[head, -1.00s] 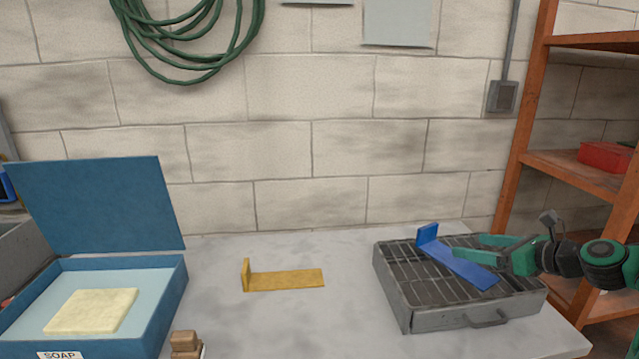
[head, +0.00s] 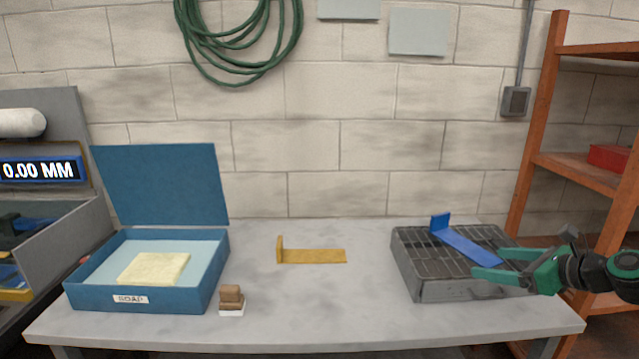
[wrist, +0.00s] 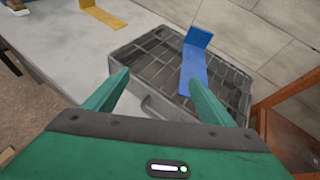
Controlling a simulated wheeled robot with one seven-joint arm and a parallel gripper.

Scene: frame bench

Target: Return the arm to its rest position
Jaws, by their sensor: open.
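My gripper (head: 487,265) is green, open and empty at the right of the bench, at the front right of a grey grated case. In the wrist view its two fingers (wrist: 155,92) point toward the case, spread apart with nothing between them. The blue L-shaped bracket (head: 466,247) lies on top of the grated case (head: 445,288), its short leg standing up at the far left end. It also shows in the wrist view (wrist: 194,66), beyond the fingertips. Whether the fingers touch the case cannot be told.
A yellow L-shaped bracket (head: 315,256) lies mid-bench. An open blue box labelled SOAP (head: 85,296) holds a pale yellow block (head: 153,268). A brown-handled stamp-like object (head: 231,299) stands beside it. An orange shelf (head: 532,160) rises at right. The bench (head: 330,310) is clear at front middle.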

